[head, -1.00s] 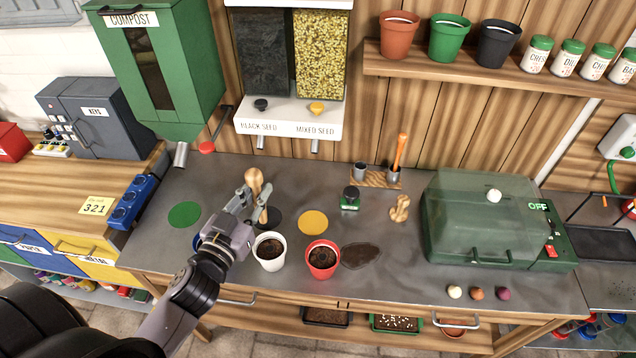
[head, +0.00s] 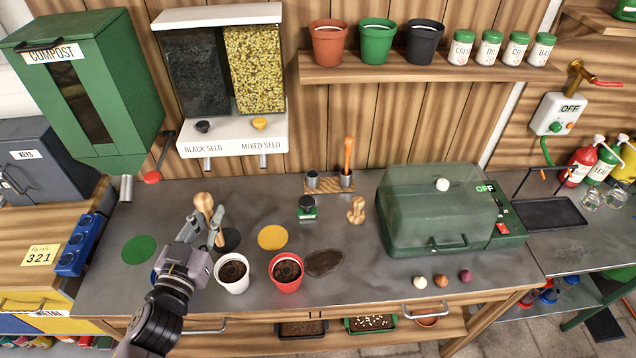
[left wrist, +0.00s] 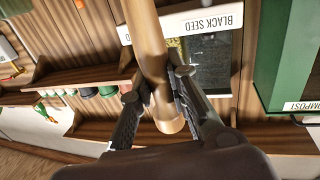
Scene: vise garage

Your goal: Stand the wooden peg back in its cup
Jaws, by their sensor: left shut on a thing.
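The wooden peg (head: 203,203), tan with a rounded knob end, is in my left gripper (head: 208,226), which is shut on it. The peg is tilted slightly, above the bench near the black disc; its lower part is partly hidden by the fingers. In the left wrist view the peg (left wrist: 148,45) runs between the two fingers (left wrist: 158,95). A small wooden rack (head: 328,187) at the back of the bench carries two metal cups. The left cup (head: 312,180) looks empty; the right cup (head: 346,180) holds an orange-handled tool (head: 348,152). My right gripper is out of view.
A white pot (head: 232,285) and a red pot (head: 287,286), both with soil, stand right of my left gripper. A green stamp-like item (head: 306,209) and a wooden figure-like piece (head: 356,210) stand before the rack. A green lidded box (head: 435,215) is at right.

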